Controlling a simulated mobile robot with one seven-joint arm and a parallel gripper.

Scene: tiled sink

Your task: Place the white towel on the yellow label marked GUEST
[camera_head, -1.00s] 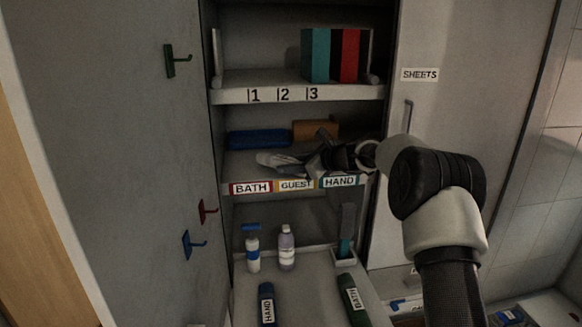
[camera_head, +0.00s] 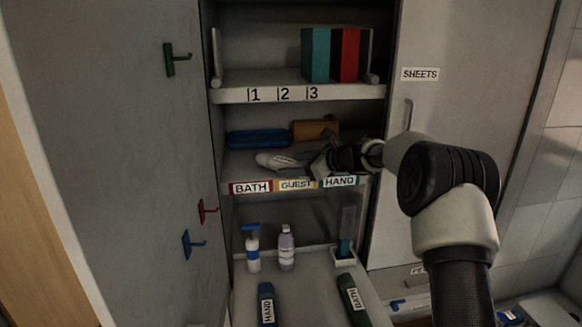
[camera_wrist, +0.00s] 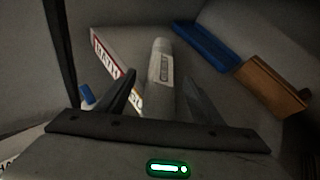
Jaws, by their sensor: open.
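The white towel (camera_head: 276,161) is a roll lying on the middle shelf, behind the BATH and GUEST labels. In the wrist view the roll (camera_wrist: 161,62) points away from me and bears a small printed tag. The yellow GUEST label (camera_head: 295,184) is on the shelf's front edge, between BATH and HAND. It is mostly hidden by a finger in the wrist view. My gripper (camera_wrist: 160,84) is open at the towel's near, right-hand end, with one finger on either side. I cannot tell whether a finger touches it. The towel's right end is hidden in the head view.
The red BATH label (camera_head: 251,187) and teal HAND label (camera_head: 340,181) flank GUEST. The numbered shelf (camera_head: 300,94) is above; bottles (camera_head: 286,248) stand below.

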